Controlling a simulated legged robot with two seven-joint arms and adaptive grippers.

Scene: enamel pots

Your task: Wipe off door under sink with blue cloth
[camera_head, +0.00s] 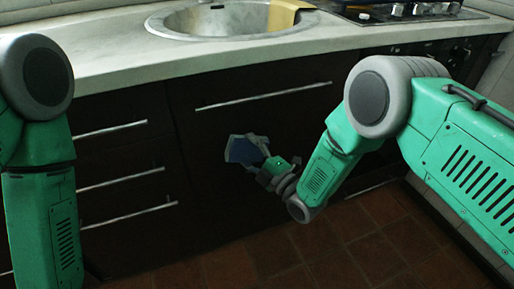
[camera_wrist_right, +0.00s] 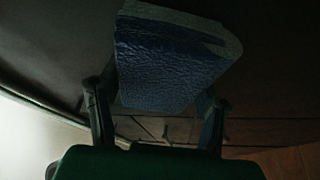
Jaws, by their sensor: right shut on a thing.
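The door under the sink (camera_head: 225,130) is dark brown with a long silver bar handle near its top. My right gripper (camera_head: 262,152) is in front of the middle of this door, shut on the blue cloth (camera_head: 243,151). The cloth is at the door's surface; I cannot tell whether it touches. In the right wrist view the cloth (camera_wrist_right: 170,65) is dark blue with a grey edge, between the two fingers. My left arm comes in at the left edge of the head view, and its gripper is out of view.
A round metal sink (camera_head: 232,20) is set in the pale countertop (camera_head: 120,55), with a gas hob (camera_head: 405,10) to its right. Drawers with silver handles (camera_head: 122,178) are left of the door. The reddish tiled floor (camera_head: 350,235) is clear.

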